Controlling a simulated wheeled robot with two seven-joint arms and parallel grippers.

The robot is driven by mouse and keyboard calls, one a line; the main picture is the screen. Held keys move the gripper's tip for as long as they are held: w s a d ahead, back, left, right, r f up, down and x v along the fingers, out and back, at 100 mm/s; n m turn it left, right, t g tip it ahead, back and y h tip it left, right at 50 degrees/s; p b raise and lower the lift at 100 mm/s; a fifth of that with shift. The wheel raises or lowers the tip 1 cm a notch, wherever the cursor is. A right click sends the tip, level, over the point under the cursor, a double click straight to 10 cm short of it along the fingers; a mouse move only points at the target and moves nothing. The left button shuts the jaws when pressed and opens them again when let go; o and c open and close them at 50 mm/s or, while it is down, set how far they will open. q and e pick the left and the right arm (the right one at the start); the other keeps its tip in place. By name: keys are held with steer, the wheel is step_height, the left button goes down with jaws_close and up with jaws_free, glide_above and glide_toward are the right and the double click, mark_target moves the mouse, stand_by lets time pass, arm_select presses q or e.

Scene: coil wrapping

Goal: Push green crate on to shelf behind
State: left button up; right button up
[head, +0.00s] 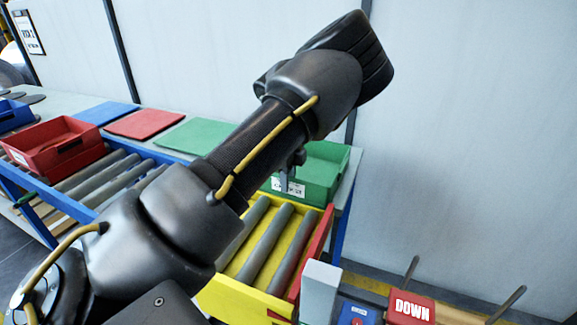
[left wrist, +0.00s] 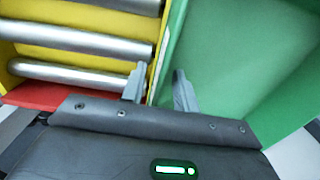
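The green crate (head: 325,165) stands at the far end of the yellow roller section (head: 212,290). It has a white label on its near side, and my left arm covers part of it in the head view. In the left wrist view the crate's green inside (left wrist: 235,50) fills the right side. My left gripper (left wrist: 157,88) is at the crate's near wall, its fingers parted, one on the roller side and one over the crate's inside. I cannot tell whether they touch the wall. The grey shelf behind (head: 62,97) carries a green mat (head: 195,136). My right gripper is not in view.
A red crate (head: 55,148) sits on rollers at the left. A red mat (head: 145,123) and a blue mat (head: 105,112) lie on the shelf beside the green one. A red DOWN button (head: 411,308) is at the front right. The yellow section's visible rollers are bare.

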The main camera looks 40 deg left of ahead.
arm_select(q)
steer(key=shift+f, duration=1)
jaws_close()
